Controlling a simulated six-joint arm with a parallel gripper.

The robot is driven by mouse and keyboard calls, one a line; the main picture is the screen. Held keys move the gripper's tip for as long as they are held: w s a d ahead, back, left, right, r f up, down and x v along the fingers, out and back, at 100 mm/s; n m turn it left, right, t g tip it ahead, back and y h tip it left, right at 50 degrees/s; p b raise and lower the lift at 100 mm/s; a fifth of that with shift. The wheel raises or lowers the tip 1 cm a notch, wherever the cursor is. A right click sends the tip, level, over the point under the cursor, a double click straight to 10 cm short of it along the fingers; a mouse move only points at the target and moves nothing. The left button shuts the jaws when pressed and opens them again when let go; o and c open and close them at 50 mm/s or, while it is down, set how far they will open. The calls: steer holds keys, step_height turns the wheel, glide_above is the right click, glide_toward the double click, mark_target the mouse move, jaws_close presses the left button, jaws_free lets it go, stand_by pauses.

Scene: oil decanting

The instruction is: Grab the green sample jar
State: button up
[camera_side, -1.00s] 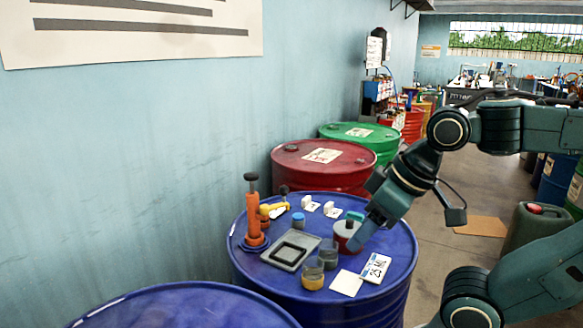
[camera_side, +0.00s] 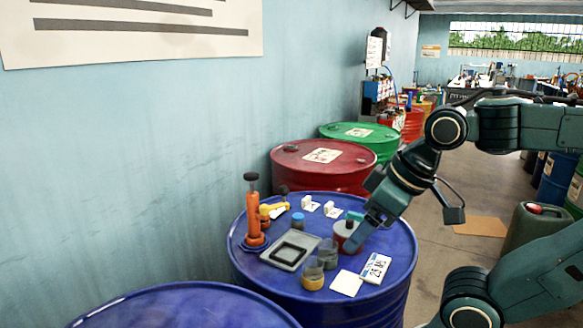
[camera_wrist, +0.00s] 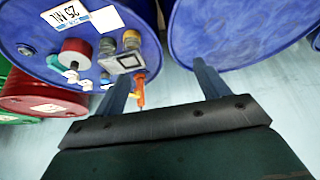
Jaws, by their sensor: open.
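Small jars stand on the blue drum top (camera_side: 395,240). A dark grey-green jar (camera_side: 328,252), the greenest one I see, stands beside an amber jar (camera_side: 313,275). In the wrist view the grey-green jar (camera_wrist: 108,46) is up and left of my gripper (camera_wrist: 164,68), beside the amber jar (camera_wrist: 131,38). A jar with a blue lid (camera_side: 298,220) stands farther back. My gripper (camera_side: 354,247) is open, its fingers wide apart with nothing between them. In the side view it overlaps the right side of a red pot (camera_side: 343,231); I cannot tell whether they touch.
A grey tray (camera_side: 278,255) lies left of the jars, with an orange hand pump (camera_side: 254,215) behind it. A white card (camera_side: 346,283) and a numbered label (camera_side: 375,268) lie at the front right. White clips (camera_side: 330,209) and a teal object (camera_side: 355,215) are farther back.

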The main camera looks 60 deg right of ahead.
steer(key=w, duration=0.1)
steer(key=m+g, duration=0.6)
steer(key=m, duration=1)
glide_above(329, 245)
step_height(329, 245, down, 8)
steer(key=shift+f, duration=0.15)
steer(key=shift+f, duration=0.1)
step_height(329, 245, down, 8)
steer(key=shift+f, duration=0.25)
steer(key=shift+f, duration=0.1)
